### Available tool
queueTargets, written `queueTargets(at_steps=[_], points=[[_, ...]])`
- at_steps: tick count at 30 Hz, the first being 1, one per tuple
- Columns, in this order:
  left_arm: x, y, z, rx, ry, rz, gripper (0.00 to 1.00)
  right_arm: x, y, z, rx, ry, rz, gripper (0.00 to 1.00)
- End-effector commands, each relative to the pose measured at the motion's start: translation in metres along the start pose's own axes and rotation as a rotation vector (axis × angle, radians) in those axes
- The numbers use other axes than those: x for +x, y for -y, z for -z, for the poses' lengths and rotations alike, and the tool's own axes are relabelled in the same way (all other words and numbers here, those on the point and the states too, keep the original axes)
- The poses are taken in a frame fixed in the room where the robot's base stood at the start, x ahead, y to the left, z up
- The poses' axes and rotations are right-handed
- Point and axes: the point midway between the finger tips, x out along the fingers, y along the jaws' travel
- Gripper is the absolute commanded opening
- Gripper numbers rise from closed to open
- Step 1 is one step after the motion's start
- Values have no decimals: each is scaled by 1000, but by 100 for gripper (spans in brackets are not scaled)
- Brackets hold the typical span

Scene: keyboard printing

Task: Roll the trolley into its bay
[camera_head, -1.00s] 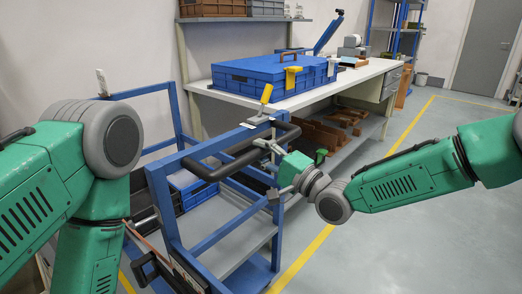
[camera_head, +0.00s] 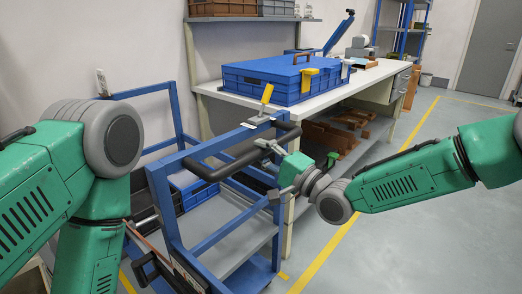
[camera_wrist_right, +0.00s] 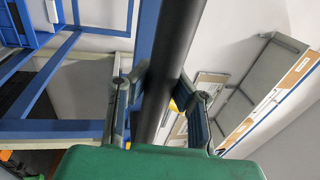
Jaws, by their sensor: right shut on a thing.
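The trolley (camera_head: 212,240) is a blue metal frame with grey shelves and a black push bar (camera_head: 222,168) across its near upper side. The bar also runs upright through the wrist view (camera_wrist_right: 170,50). My right gripper (camera_head: 274,170) is shut on the bar near its right end; in the wrist view its fingers (camera_wrist_right: 160,90) sit on both sides of it. My left arm enters at the left and drops out of frame, so its gripper is hidden. Yellow floor lines (camera_head: 325,252) run right of the trolley; I cannot tell the bay's exact outline.
A white workbench (camera_head: 350,82) stands behind and to the right of the trolley, with a blue crate (camera_head: 262,84) on top and brown pieces (camera_head: 330,137) below. A blue shelf rack (camera_head: 403,30) and a grey door (camera_head: 491,50) are farther back. The right-hand floor is open.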

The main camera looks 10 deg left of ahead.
Motion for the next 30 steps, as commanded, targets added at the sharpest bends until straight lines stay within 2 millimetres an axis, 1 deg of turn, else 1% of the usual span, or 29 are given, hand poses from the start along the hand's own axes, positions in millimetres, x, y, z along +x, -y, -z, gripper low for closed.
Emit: queueTargets(at_steps=[1, 3, 4, 6, 15, 17, 19, 23, 30], points=[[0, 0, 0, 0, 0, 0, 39, -3, -9, 0, 4, -2, -19, 0], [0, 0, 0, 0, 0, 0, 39, -2, -9, 0, 4, -2, -19, 0], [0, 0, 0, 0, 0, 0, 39, -2, -9, 0, 4, -2, -19, 21], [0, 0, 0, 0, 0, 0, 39, -2, -8, 0, 3, -2, -17, 43], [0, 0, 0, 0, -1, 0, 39, -2, -2, -1, -1, -1, -7, 43], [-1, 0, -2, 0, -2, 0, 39, -4, -2, -1, -1, -1, -6, 43], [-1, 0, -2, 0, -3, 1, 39, -10, -2, 0, 0, -2, -6, 43], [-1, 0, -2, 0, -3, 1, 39, -33, -2, 0, 2, -4, -7, 43], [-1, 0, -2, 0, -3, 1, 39, -84, -3, 0, 2, -4, -9, 43]])
